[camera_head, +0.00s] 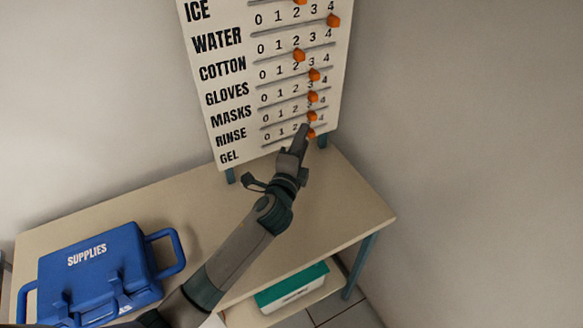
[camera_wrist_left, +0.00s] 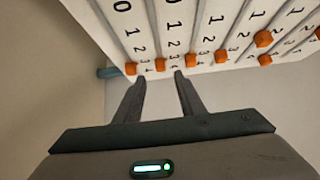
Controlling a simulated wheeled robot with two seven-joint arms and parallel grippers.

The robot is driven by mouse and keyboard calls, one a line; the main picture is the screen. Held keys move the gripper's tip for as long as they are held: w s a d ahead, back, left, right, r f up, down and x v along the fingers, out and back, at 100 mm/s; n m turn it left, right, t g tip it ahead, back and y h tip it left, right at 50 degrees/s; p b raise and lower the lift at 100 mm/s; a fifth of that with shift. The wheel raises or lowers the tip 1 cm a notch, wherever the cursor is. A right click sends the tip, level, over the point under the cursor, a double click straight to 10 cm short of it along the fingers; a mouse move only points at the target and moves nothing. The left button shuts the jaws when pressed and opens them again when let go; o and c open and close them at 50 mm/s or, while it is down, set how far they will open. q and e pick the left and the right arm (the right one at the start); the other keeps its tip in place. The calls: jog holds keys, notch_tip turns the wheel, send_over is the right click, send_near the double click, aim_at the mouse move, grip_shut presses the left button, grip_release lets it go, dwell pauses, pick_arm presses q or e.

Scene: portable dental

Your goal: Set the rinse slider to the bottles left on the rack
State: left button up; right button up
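A white board (camera_head: 225,100) with rows of sliders stands at the back of the table. The RINSE knob (camera_head: 311,117) is orange and sits near 3 on its slot. The GEL knob (camera_head: 310,134) is just below it, also near 3. My left gripper (camera_head: 305,128) is at the board's lower right, partly covering these rows. In the left wrist view its two fingers (camera_wrist_left: 160,77) are apart, and the RINSE knob (camera_wrist_left: 160,64) appears between their tips; contact cannot be told. The GEL knob (camera_wrist_left: 130,69) is just left of the left fingertip. No bottles or rack are visible. My right gripper is out of view.
The MASKS knob (camera_head: 313,97) and GLOVES knob (camera_head: 314,75) are close above. A blue SUPPLIES case (camera_head: 90,275) lies on the left of the table (camera_head: 330,215). A green and white box (camera_head: 292,287) is below the tabletop. The table's right part is clear.

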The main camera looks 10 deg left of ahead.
pick_arm(q)
jog(key=s+a+b, duration=0.1)
jog(key=s, duration=0.8)
jog(key=shift+s+a+b, duration=0.25)
jog(key=shift+a+b, duration=0.05)
